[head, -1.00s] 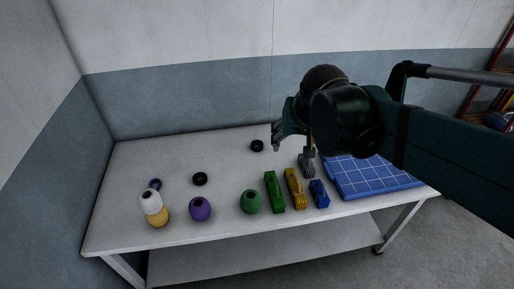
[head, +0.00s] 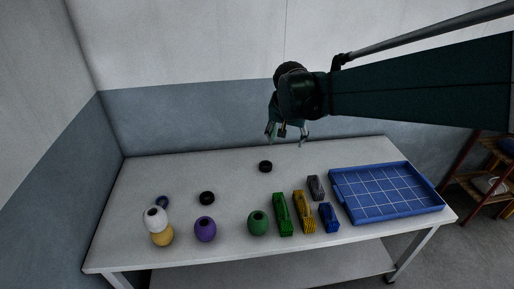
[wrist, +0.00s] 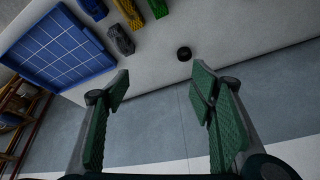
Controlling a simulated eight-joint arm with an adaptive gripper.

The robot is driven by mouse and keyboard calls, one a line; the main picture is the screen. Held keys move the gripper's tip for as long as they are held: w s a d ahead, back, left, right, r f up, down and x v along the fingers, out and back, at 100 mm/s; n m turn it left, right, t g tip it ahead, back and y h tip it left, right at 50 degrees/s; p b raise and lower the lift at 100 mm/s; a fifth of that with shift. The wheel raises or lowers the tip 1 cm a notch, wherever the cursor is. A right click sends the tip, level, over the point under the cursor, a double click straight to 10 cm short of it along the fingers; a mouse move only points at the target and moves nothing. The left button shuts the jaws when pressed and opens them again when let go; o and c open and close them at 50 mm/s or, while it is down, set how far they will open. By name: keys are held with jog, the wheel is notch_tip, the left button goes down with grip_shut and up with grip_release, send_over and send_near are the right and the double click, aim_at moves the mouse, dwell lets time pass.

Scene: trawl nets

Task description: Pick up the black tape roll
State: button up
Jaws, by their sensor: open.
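A black tape roll (head: 265,166) lies flat near the back middle of the table. A second black roll (head: 207,198) lies further left and nearer the front; I cannot tell which one the task names. My gripper (head: 288,140) is open and empty, above the back edge of the table, above and slightly right of the back roll. In the wrist view one black roll (wrist: 184,53) shows beyond the spread fingers (wrist: 160,88), apart from them.
The white table (head: 150,200) holds purple (head: 205,229) and green (head: 257,223) round objects, a white-and-yellow stack (head: 158,228), a blue ring (head: 162,201), and green (head: 282,214), yellow (head: 304,212), blue (head: 328,217) and grey (head: 315,187) blocks. A blue tray (head: 336,194) stands right.

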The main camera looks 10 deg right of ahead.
jog(key=w+f+m, duration=0.2)
jog(key=w+f, duration=0.3)
jog(key=w, duration=0.4)
jog(key=m+g+h+b, duration=0.2)
jog(key=m+g+b, duration=0.1)
jog(key=m, duration=0.1)
send_near(265, 163)
jog(key=s, duration=0.3)
jog(key=shift+x, duration=1.3)
jog(key=shift+d+f+t, duration=0.1)
jog(key=shift+t, duration=0.2)
jog(key=shift+b+x, duration=0.35)
jog(key=shift+x, duration=2.15)
jog(key=shift+w, duration=0.1)
